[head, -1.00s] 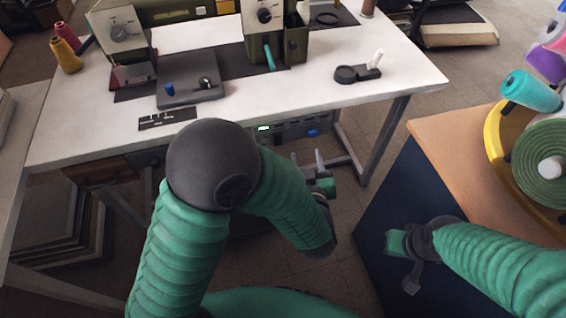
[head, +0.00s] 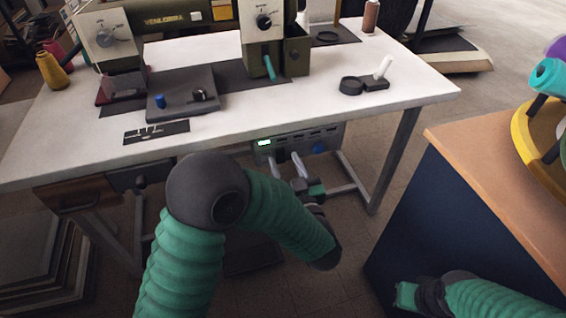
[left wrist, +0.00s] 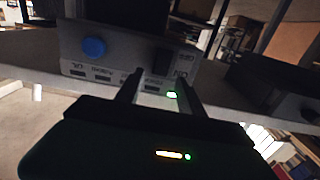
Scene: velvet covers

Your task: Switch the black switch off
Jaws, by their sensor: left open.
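The control box (head: 335,137) hangs under the white table, with a lit green display (head: 264,143) and a blue knob (head: 319,148). In the left wrist view its front (left wrist: 118,60) appears upside down, with the blue knob (left wrist: 94,47) at left and the black switch (left wrist: 162,60) right of centre. My left gripper (head: 288,163) is open and empty in front of the box. In the left wrist view its fingertips (left wrist: 160,77) lie just below the switch; contact cannot be told. My right gripper (head: 406,294) is low at right, its jaws unclear.
The white table (head: 350,105) holds a sewing machine (head: 165,20), thread spools and a magnifier (head: 352,86). A table leg (head: 395,155) stands right of the box. A dark blue cabinet with a wooden top (head: 500,190) is at right.

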